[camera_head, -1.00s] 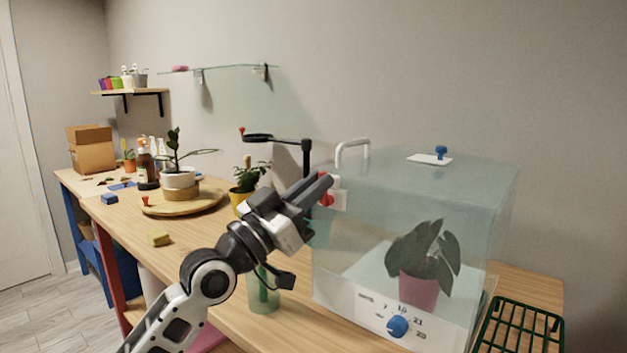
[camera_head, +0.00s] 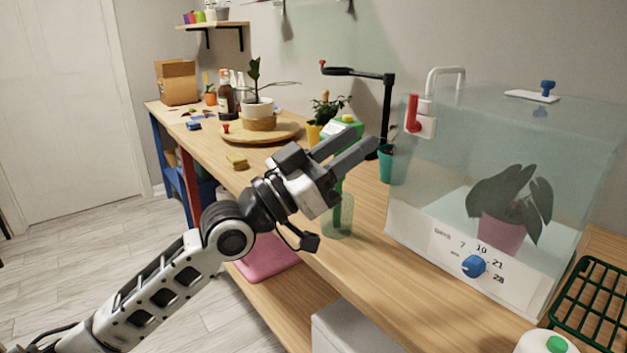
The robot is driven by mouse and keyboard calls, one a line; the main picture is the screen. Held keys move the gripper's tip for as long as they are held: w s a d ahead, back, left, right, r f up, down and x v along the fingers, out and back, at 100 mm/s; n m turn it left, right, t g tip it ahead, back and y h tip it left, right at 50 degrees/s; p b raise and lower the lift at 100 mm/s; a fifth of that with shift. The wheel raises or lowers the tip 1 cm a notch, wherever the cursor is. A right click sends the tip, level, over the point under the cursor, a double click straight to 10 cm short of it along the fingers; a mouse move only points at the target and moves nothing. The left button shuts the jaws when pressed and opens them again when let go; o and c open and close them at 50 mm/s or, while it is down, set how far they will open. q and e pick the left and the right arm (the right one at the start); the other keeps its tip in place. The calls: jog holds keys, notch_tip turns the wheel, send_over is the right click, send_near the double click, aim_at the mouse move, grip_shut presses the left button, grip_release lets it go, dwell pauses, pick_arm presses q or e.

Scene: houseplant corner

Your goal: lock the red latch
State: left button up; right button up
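The red latch (camera_head: 412,114) sits on a white mount at the upper left corner of the clear glass case (camera_head: 450,165). Its red lever stands upright. My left gripper (camera_head: 358,142) is to the left of the latch and apart from it, over the front part of the table. Its two dark fingers point up and right, with a gap between them, and hold nothing. My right gripper is not in view.
A plant in a pink pot (camera_head: 502,232) stands inside the case, behind a blue dial (camera_head: 474,266). A green spray bottle (camera_head: 338,216) stands behind my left gripper. A teal pot (camera_head: 387,165) and a black stand (camera_head: 388,95) are near the case's left side. A green rack (camera_head: 592,305) lies right.

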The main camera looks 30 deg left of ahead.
pick_arm(q)
jog(key=b+v, duration=0.2)
jog(key=v, duration=0.4)
jog(key=shift+s, duration=0.25)
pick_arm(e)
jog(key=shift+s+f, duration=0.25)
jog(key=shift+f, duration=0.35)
pick_arm(q)
jog(key=shift+a, duration=0.1)
jog(key=shift+f, duration=0.1)
